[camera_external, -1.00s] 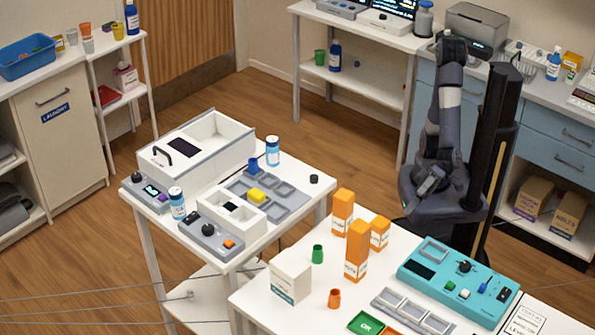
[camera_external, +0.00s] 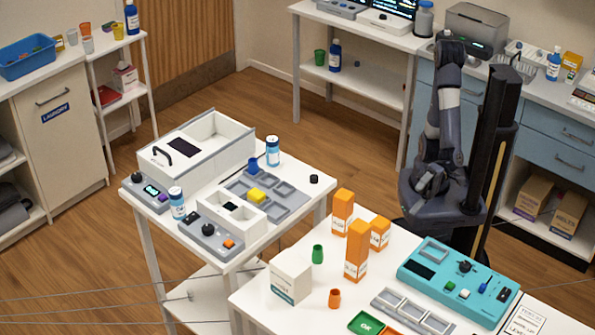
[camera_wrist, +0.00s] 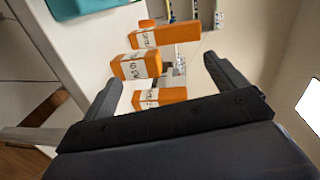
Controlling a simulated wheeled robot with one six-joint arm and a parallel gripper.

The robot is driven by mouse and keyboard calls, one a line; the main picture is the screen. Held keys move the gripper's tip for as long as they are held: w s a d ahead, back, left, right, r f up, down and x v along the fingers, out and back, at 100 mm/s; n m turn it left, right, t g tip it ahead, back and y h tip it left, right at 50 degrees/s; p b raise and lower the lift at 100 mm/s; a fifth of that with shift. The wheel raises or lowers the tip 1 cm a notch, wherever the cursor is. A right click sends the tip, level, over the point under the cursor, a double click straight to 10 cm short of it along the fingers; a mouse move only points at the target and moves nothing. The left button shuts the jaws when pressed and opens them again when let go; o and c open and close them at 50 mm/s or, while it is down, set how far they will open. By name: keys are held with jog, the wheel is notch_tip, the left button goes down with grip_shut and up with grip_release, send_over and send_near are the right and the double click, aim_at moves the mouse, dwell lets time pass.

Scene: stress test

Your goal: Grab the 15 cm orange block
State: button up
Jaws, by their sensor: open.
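Three upright orange blocks with white labels stand on the near white table: a tall one (camera_external: 357,252), a shorter one at its right (camera_external: 380,234) and a middle-height one behind (camera_external: 342,212). The label print is too small to tell which is 15 cm. In the wrist view they look sideways: a long block at the top (camera_wrist: 167,35), a short one in the middle (camera_wrist: 137,66) and another below (camera_wrist: 160,98). My gripper (camera_wrist: 163,70) is open and empty, its fingers apart with the blocks showing beyond. In the external view my gripper (camera_external: 428,184) hangs beyond the table's far edge, apart from the blocks.
A second white table (camera_external: 150,215) with devices stands at left.

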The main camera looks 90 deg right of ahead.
jog(key=c, duration=0.5)
jog(key=shift+o, duration=0.2)
jog(key=n+g+h+p, duration=0.1)
jog(key=n+g+p, duration=0.2)
jog(key=n+p, duration=1.05)
send_near(343, 210)
jog(key=s+d+f+n+b, duration=0.1)
jog(key=d+f+n+b, duration=0.15)
jog(key=n+b, duration=0.25)
jog(key=shift+m, duration=0.25)
jog(key=x, duration=0.4)
jog(key=shift+w+a, duration=0.25)
jog(key=shift+x, duration=2.7)
